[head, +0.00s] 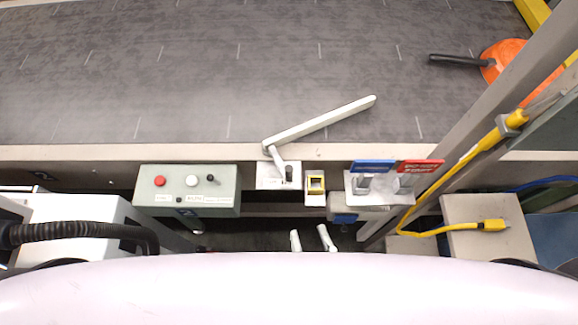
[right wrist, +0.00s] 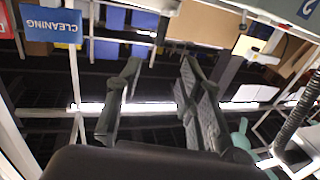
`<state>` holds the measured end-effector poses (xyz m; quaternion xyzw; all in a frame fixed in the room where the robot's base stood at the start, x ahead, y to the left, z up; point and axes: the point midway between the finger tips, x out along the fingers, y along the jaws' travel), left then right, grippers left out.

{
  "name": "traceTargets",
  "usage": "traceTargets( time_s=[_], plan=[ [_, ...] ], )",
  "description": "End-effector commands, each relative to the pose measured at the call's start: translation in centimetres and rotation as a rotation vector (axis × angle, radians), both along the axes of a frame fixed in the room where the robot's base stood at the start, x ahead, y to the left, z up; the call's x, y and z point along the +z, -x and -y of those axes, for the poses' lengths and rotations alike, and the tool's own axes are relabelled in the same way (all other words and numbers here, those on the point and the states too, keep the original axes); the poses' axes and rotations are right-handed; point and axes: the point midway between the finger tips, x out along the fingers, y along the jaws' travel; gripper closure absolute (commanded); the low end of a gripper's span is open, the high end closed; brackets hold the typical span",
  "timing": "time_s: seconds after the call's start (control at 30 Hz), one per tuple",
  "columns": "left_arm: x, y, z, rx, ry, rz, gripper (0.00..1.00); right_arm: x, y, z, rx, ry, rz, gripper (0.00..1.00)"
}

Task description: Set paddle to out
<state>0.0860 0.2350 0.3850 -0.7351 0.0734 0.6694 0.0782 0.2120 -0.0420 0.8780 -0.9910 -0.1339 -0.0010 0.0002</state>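The paddle (head: 320,123) is a long pale bar. It reaches from a pivot at the near rail out over the conveyor belt, slanting to the far right. A short crank (head: 277,158) runs from the pivot to a slotted white plate (head: 268,180) on the near side. My right gripper (head: 311,240) is at the bottom centre, nearer to me than the plate and apart from it; only its fingertips show. In the right wrist view its two fingers (right wrist: 160,95) stand apart with nothing between them. My left gripper is not in view.
A control box (head: 187,190) with red and white buttons is left of the plate. An orange pan (head: 505,62) lies on the grey belt (head: 200,75) at far right.

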Motion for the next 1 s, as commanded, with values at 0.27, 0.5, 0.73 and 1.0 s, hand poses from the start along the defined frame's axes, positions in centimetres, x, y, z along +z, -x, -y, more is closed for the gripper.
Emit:
traceTargets(
  time_s=[0.27,0.5,0.73,1.0],
  plan=[
    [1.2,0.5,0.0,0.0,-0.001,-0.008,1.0,0.3,-6.0,-1.6,-0.002,-0.001,0.006,0.65],
    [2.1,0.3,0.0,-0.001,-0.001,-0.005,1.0,0.2,-10.9,-3.0,-0.001,-0.001,0.003,0.65],
    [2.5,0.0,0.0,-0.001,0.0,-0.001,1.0,0.1,-13.9,-3.8,0.001,0.0,0.001,0.65],
    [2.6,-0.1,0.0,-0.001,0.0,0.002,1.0,0.0,-14.8,-4.1,0.002,0.0,-0.001,0.65]
  ],
)
